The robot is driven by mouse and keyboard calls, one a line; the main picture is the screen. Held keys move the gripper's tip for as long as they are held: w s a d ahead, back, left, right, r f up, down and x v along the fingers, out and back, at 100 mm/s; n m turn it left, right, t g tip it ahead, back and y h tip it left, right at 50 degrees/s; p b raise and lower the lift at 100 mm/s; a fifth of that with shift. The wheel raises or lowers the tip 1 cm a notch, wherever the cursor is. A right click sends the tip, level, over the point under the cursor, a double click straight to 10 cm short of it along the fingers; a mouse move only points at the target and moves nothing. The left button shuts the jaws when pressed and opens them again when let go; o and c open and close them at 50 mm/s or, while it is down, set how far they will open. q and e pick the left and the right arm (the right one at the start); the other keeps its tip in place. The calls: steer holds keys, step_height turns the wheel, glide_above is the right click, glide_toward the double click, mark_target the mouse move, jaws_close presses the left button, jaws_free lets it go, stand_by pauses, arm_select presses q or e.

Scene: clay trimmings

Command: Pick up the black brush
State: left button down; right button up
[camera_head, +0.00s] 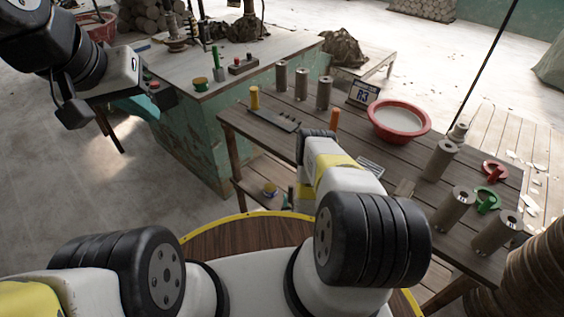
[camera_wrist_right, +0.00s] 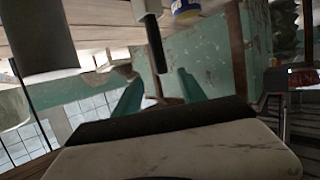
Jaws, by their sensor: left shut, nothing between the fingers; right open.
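A black, stick-like thing (camera_wrist_right: 155,45), which looks like the black brush, has a pale grey part at its upper end in the right wrist view. My right gripper (camera_wrist_right: 157,78) is open, its teal fingers either side of the lower end of the stick; I cannot tell whether they touch it. In the head view my right arm reaches down at the near edge of the wooden table, and the brush cannot be made out there. My left gripper (camera_head: 145,105) is shut and empty, at the left beside the teal-sided bench.
The wooden table (camera_head: 350,135) carries grey cylinders, a red basin (camera_head: 399,120), a dark tray with a yellow cylinder (camera_head: 254,98) and an orange stick (camera_head: 334,119). A yellow-blue can (camera_head: 270,189) stands on its lower shelf. The bench (camera_head: 170,68) holds a green-handled tool (camera_head: 217,60).

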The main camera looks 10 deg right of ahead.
mark_target(291, 191)
steer(key=x, duration=0.8)
steer(key=shift+w+f, duration=0.15)
steer(key=shift+f, duration=0.2)
jaws_close()
